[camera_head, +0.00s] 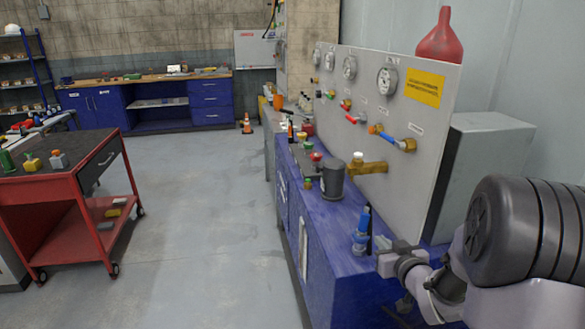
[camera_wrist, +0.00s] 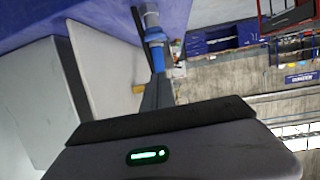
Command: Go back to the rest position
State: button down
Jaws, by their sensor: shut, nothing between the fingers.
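My gripper (camera_wrist: 157,84) shows in the wrist view as dark narrow fingers beyond its grey body with a green light. The fingers are shut and hold nothing. The wrist picture is upside down. A blue-and-grey fitting (camera_wrist: 154,38) shows just past the fingertips; whether they touch it I cannot tell. In the head view this fitting (camera_head: 361,232) stands upright on the blue bench (camera_head: 335,232). My arm comes in from the lower right, and its end is low over the bench's near part, beside the fitting. The fingertips are not clear in the head view.
A gauge panel (camera_head: 345,112) with valves and hoses stands along the bench. A dark grey can (camera_head: 332,180) and small parts are farther along. A grey box (camera_head: 487,165) is behind my arm. A red cart (camera_head: 75,245) stands left; the floor between is clear.

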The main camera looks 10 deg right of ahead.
jog(key=s+a+r+m+g+h, duration=0.1)
jog(key=s+a+r+m+g, duration=0.35)
jog(key=s+a+r, duration=0.8)
jog(key=s+a+f+g+y, duration=0.1)
jog(key=s+a+g+y, duration=0.1)
jog(key=s+a, duration=0.3)
jog(key=s+a+f+g+y, duration=0.1)
jog(key=s+a, duration=0.5)
jog(key=s, duration=0.7)
jog(key=shift+s+a+f+g+y, duration=0.2)
jog(key=shift+s+f+g+y, duration=0.2)
jog(key=shift+f+g, duration=0.2)
jog(key=shift+n, duration=0.25)
